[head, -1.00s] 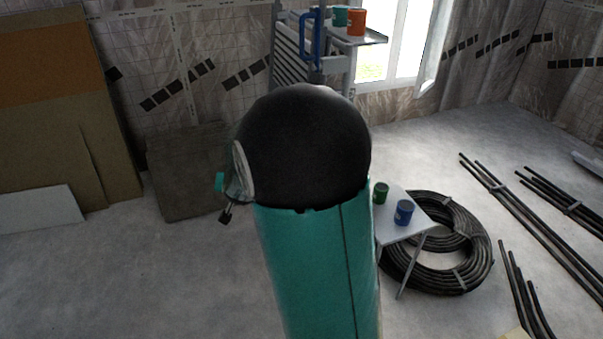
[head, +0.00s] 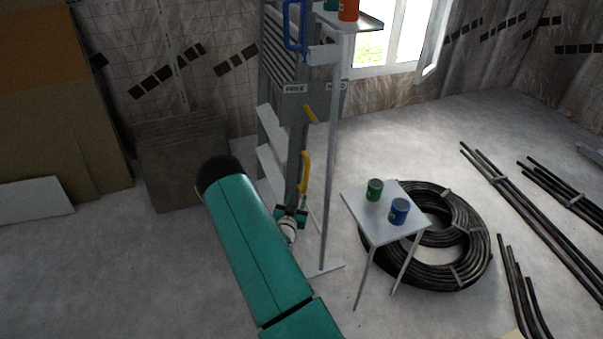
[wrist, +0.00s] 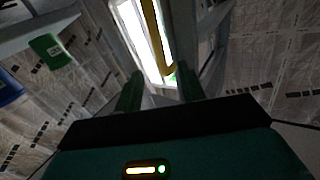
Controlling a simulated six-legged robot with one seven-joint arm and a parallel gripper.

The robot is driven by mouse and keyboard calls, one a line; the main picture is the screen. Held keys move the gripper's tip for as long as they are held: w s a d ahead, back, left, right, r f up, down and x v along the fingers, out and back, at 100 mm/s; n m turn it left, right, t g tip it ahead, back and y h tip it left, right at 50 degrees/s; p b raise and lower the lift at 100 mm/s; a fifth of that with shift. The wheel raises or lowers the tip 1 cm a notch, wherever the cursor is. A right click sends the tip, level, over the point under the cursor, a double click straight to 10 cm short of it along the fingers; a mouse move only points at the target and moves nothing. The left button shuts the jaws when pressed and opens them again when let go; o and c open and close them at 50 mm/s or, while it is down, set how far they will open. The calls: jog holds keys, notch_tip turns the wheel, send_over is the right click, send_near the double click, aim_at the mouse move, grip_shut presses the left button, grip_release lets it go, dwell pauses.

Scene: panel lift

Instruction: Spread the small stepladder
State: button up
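A tall grey frame (head: 329,180) with flat treads, which looks like the stepladder, stands upright at the middle in the head view. It carries a plate marked FREE and HELD (head: 296,89), a short yellow lever (head: 310,114) and a yellow handle (head: 304,172). My gripper (head: 291,212) is low in front of it, just below the yellow handle. In the wrist view my gripper (wrist: 159,90) has its fingers apart with nothing between them. The yellow handle (wrist: 158,40) lies ahead of the fingertips. My arm hides the lower left of the frame.
A blue handle (head: 294,27) and a tray with an orange pot (head: 349,9) are at the frame's top. A small table (head: 376,231) with green and blue cans stands close on the right, before a black hose coil (head: 462,235). Boards lean at left.

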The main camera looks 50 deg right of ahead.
aim_at(305, 177)
jog(key=x, duration=1.3)
jog(key=shift+s+d+f, duration=0.1)
jog(key=shift+s+d, duration=0.05)
jog(key=shift+d, duration=0.2)
grip_shut()
